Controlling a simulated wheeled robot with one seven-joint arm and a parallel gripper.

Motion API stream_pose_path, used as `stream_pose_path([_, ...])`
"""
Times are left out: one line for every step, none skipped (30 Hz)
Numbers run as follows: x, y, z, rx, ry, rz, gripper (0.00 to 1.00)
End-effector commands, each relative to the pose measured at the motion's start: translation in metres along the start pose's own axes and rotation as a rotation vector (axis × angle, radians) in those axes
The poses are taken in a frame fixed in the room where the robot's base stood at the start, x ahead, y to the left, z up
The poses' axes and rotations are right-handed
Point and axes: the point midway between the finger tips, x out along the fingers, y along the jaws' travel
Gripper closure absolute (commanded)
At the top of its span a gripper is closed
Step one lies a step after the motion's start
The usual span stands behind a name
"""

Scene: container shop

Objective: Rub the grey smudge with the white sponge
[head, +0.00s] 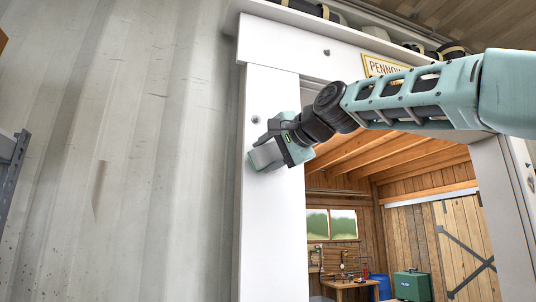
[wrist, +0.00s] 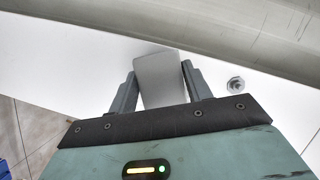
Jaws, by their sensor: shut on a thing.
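My gripper (head: 264,150) is at the white door frame post (head: 272,228), on its upper left part in the head view. It is shut on the white sponge (head: 268,157), a pale block held between the fingers. In the wrist view the sponge (wrist: 160,82) sits between the two grey fingers, its far end against or very near the white frame; I cannot tell whether it touches. No grey smudge can be made out in either view; the gripper and sponge cover part of the post.
A bolt (head: 256,119) sits on the post just above the gripper; a bolt (wrist: 236,84) also shows right of the fingers in the wrist view. A corrugated metal wall (head: 120,150) is on the left. The doorway opens onto a wooden workshop.

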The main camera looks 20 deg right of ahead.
Motion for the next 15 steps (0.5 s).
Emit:
stream_pose_path([0.0005,-0.0002,-0.0004,0.0,0.0,0.0,0.69])
stream_pose_path([0.001,-0.0003,-0.0006,0.0,0.0,0.0,0.69])
stream_pose_path([0.0016,-0.0003,-0.001,0.0,0.0,0.0,0.69])
stream_pose_path([0.0022,-0.0004,-0.0012,0.0,0.0,0.0,0.69])
stream_pose_path([0.0027,-0.0004,-0.0015,0.0,0.0,0.0,0.69])
stream_pose_path([0.0034,-0.0004,-0.0018,0.0,0.0,0.0,0.69])
stream_pose_path([0.004,-0.0004,-0.002,0.0,0.0,0.0,0.69])
stream_pose_path([0.0045,-0.0004,-0.0022,0.0,0.0,0.0,0.69])
stream_pose_path([0.0053,-0.0003,-0.0026,0.0,0.0,0.0,0.69])
stream_pose_path([0.0059,-0.0003,-0.0028,0.0,0.001,0.0,0.69])
stream_pose_path([0.0064,-0.0002,-0.003,0.0,0.0,0.001,0.69])
stream_pose_path([0.0072,-0.0001,-0.0033,0.0,0.0,0.001,0.69])
stream_pose_path([0.0078,-0.0001,-0.0035,0.0,0.0,0.001,0.69])
stream_pose_path([0.0084,0.0,-0.0037,0.0,0.0,0.001,0.69])
stream_pose_path([0.0091,0.0,-0.004,0.0,0.0,0.001,0.69])
